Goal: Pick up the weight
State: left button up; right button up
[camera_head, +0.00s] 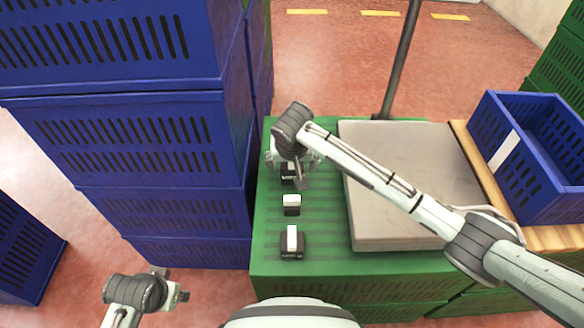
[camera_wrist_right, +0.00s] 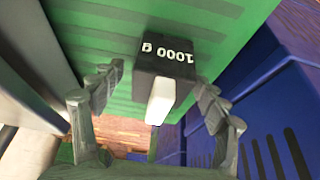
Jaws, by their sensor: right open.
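Three black weights with white tops stand in a column on the green crate surface (camera_head: 330,262). The far weight (camera_head: 287,173) is partly hidden under my right gripper (camera_head: 293,165); a small weight (camera_head: 292,204) is in the middle and a larger weight (camera_head: 292,243) is nearest. In the right wrist view a black weight (camera_wrist_right: 160,62) marked "1000 g", with a white handle, sits between the spread fingers of my right gripper (camera_wrist_right: 159,82). The gripper is open and not closed on it. My left gripper (camera_head: 174,286) is at the lower left, away from the weights; its jaw opening is unclear.
A flat grey scale platform (camera_head: 415,170) with a dark post (camera_head: 402,58) is right of the weights. A blue crate (camera_head: 510,165) stands on wood at the right. Stacked blue crates (camera_head: 150,140) rise close on the left. A narrow green strip around the weights is clear.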

grip_shut()
jog(key=shift+w+a+r, duration=0.1)
jog(key=shift+r, duration=0.05)
dwell(0.5)
